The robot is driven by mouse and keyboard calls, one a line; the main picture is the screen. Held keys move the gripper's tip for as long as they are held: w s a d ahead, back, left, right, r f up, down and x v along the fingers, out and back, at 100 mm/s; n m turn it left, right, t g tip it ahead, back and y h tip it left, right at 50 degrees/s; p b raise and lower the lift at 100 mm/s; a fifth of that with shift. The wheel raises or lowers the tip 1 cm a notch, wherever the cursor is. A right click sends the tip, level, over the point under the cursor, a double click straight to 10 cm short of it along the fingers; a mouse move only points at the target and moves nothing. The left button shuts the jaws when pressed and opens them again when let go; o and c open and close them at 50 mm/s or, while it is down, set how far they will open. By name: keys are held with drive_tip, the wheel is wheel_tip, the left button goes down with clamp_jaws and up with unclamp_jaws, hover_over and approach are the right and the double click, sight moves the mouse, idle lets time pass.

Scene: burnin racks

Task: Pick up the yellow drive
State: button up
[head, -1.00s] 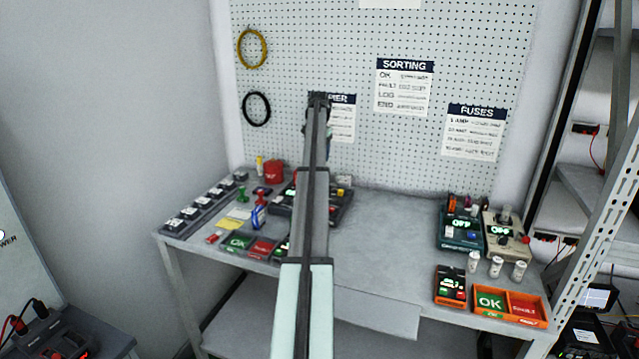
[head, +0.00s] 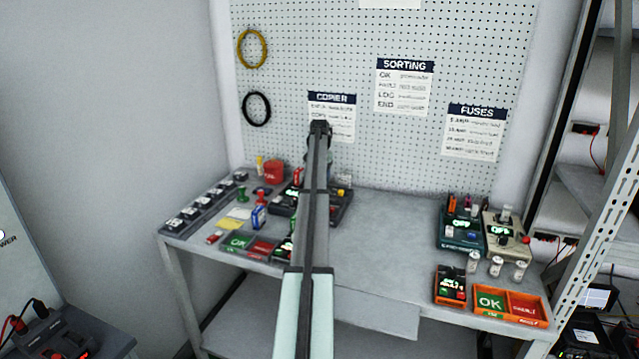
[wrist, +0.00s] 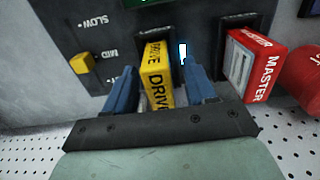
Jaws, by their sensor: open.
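The yellow drive (wrist: 157,76), lettered DRIVE, stands in a slot of the dark copier panel in the wrist view. My gripper (wrist: 158,66) is open, with one blue finger on each side of the drive. Whether either finger touches it I cannot tell. In the head view my arm covers the drive and the gripper; part of the dark copier (head: 342,207) shows beside the arm.
A red MASTER drive (wrist: 264,68) sits in a slot to the right, close to my right finger. A yellow slider knob (wrist: 82,63) is at left. A red can (head: 274,171) stands behind. The bench middle (head: 385,240) is clear.

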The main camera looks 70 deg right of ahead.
drive_tip(key=shift+c, duration=0.2)
clamp_jaws()
idle(0.3)
drive_tip(key=shift+r, duration=0.1)
